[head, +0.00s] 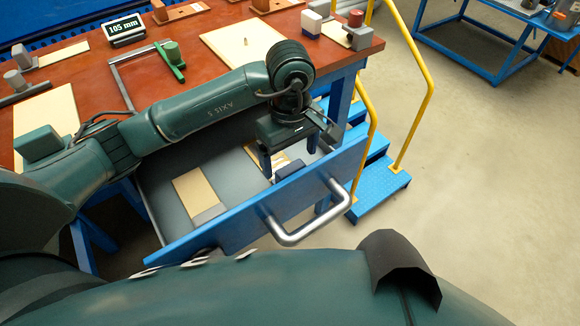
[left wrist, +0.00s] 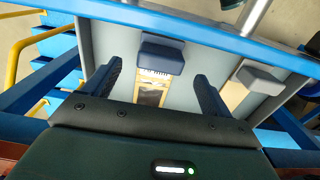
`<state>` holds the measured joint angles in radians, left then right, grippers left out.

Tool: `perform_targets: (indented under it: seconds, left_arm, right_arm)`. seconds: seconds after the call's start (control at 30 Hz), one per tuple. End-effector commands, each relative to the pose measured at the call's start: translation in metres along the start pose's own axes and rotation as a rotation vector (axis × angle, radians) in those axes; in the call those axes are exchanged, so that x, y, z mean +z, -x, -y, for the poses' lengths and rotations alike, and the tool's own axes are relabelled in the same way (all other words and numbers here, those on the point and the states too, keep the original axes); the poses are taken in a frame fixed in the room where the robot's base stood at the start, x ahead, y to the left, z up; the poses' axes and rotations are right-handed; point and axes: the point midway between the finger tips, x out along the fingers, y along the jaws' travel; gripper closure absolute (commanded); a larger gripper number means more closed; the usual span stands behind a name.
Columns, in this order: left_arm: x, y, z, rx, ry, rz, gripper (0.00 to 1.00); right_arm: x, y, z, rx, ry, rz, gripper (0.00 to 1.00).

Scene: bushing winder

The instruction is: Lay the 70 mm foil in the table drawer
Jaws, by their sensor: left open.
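The blue table drawer (head: 240,212) is pulled open with a grey floor. A tan patterned strip with a dark blue block (head: 289,172) at its end lies on the drawer floor, and it also shows in the left wrist view (left wrist: 151,94). I cannot read a size on it, so I cannot tell if it is the 70 mm foil. My left gripper (head: 290,158) points down into the drawer, open, its fingers (left wrist: 160,88) on either side of the strip, apart from it in the left wrist view. My right gripper is not in view.
A second tan sheet with a grey end (head: 193,188) lies left in the drawer. The drawer's metal handle (head: 305,226) sticks out in front. The red-brown table top (head: 188,72) bears a 105 mm display (head: 124,31) and boards. Blue steps with yellow rails (head: 381,190) stand close on the right.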

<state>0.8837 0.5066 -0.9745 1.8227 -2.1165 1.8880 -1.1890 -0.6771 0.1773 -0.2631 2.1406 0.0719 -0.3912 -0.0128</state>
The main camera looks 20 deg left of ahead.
Motion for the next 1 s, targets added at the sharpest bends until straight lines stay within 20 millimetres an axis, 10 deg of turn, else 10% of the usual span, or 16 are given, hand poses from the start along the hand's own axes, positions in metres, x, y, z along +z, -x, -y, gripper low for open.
perform_targets:
  seconds: [0.33,1.0]
  left_arm:
    - [0.000,0.057,0.000,0.001,0.000,0.000,0.15]
    - [0.000,0.070,0.000,-0.001,0.000,0.000,0.15]
  right_arm:
    - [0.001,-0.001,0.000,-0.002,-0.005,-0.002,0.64]
    - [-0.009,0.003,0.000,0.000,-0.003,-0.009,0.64]
